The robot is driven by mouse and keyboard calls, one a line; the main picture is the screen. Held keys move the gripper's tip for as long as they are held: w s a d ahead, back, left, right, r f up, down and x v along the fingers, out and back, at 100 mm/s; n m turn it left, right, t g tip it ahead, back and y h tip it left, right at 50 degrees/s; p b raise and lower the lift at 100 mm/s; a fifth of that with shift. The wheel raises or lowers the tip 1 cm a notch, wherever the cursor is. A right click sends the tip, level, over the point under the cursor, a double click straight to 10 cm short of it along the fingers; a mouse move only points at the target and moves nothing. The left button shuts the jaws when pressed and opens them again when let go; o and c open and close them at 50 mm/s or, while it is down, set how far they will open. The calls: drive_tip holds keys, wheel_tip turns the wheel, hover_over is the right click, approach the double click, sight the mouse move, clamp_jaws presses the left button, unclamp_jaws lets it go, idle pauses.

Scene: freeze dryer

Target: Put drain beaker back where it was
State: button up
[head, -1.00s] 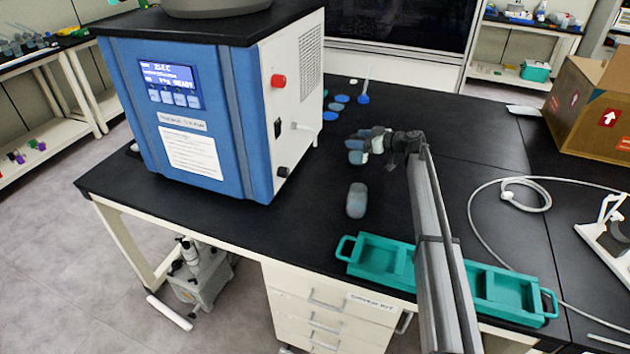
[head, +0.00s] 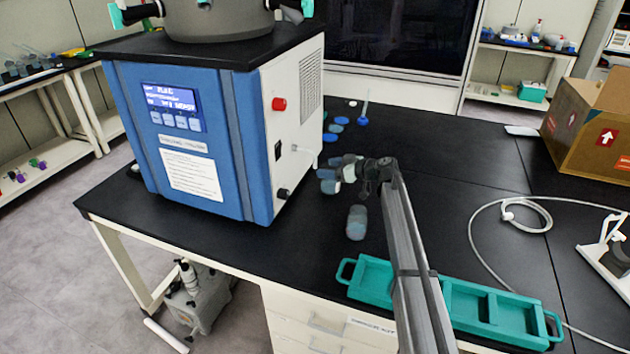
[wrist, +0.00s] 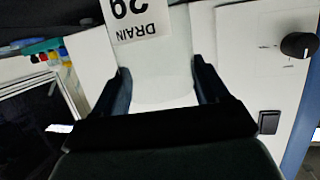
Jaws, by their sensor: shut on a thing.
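The drain beaker (wrist: 165,62) is a pale, see-through vessel with a white label reading DRAIN and a number. In the wrist view it sits between the two dark blue fingers of my gripper (wrist: 162,82), which is shut on it. The label shows upside down there, and the beaker's far end runs out of the picture. In the head view my gripper (head: 343,172) is small beside the dryer's right side panel, over the black bench. The beaker (head: 349,173) is partly hidden there, and its height above the bench is hard to tell.
The blue and white freeze dryer (head: 232,140) stands left of my gripper, with a short drain tube (head: 305,151) on its side. A pale container (head: 356,222) stands nearer the front. A teal tray (head: 463,302) lies at the front edge.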

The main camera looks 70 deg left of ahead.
drive_tip(key=shift+s+d+f, duration=0.25)
drive_tip(key=shift+s+d, duration=0.05)
drive_tip(key=shift+s, duration=0.8)
drive_tip(key=shift+s+d+f, duration=0.25)
drive_tip(key=shift+s+d, duration=0.1)
drive_tip(key=shift+s, duration=0.75)
drive_tip(key=shift+s+d+f, duration=0.25)
drive_tip(key=shift+s+d, duration=0.05)
drive_tip(key=shift+s, duration=0.8)
drive_tip(key=shift+f, duration=0.1)
drive_tip(key=o, duration=1.6)
drive_tip(key=shift+o, duration=0.2)
drive_tip(key=v, duration=1.2)
